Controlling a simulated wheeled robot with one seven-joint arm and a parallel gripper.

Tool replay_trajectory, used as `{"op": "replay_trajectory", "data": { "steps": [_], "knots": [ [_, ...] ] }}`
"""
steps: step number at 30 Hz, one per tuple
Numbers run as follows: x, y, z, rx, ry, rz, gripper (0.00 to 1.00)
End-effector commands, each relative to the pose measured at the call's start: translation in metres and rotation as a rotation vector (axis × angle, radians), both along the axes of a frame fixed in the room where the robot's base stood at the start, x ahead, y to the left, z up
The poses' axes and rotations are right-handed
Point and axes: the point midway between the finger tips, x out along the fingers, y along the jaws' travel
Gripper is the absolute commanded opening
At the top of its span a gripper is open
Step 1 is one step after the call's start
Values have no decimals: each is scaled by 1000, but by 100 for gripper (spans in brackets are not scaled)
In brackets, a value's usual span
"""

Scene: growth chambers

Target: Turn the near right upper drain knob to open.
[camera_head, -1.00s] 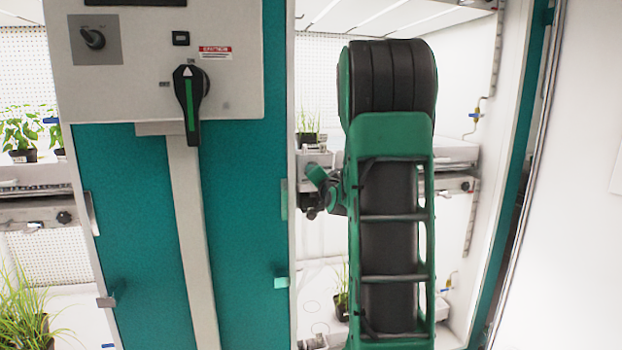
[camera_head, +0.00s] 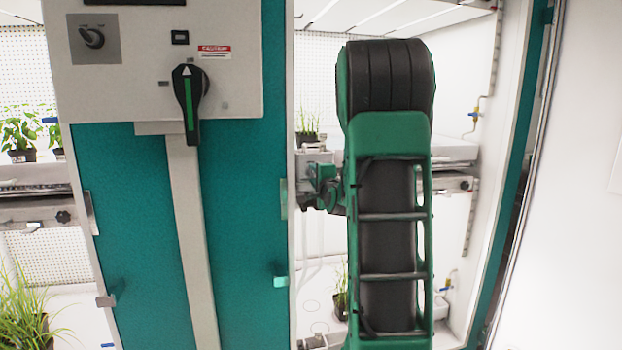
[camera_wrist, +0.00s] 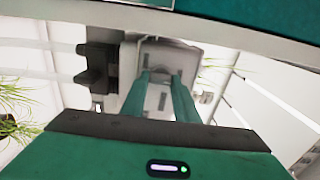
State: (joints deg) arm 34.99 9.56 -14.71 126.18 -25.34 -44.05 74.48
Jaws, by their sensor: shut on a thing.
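My gripper (camera_head: 326,187) is at the front of the upper right shelf, just right of the teal centre panel, and my arm hides part of that area. In the wrist view its two green fingers (camera_wrist: 162,88) reach to a grey fitting (camera_wrist: 168,58) at the shelf edge. They are shut on the drain knob there, which is mostly hidden between them. Its exact angle cannot be read. A dark blocky fitting (camera_wrist: 98,65) sits just left of the fingers, apart from them.
The centre panel (camera_head: 235,220) carries a large black switch (camera_head: 190,92) and a smaller knob (camera_head: 93,38). Another dark shelf knob (camera_head: 466,185) is right of my arm. Potted plants (camera_head: 308,125) stand on the shelves. The chamber's right frame (camera_head: 520,130) bounds the space.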

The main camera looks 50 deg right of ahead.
Motion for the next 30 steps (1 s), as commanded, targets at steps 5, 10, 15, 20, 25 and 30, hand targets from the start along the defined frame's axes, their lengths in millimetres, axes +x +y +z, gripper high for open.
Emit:
{"op": "replay_trajectory", "data": {
  "steps": [5, 10, 15, 20, 25, 30],
  "knots": [
    [2, 3, -2, 23, -8, 7, 5],
    [2, 3, -3, 26, -10, 7, 5],
    [2, 3, -3, 26, -9, 7, 5],
    [2, 2, -2, 23, -10, 5, 46],
    [1, 2, -2, 22, -10, 3, 46],
    [-3, 3, -1, 21, -10, 1, 46]
  ]
}}
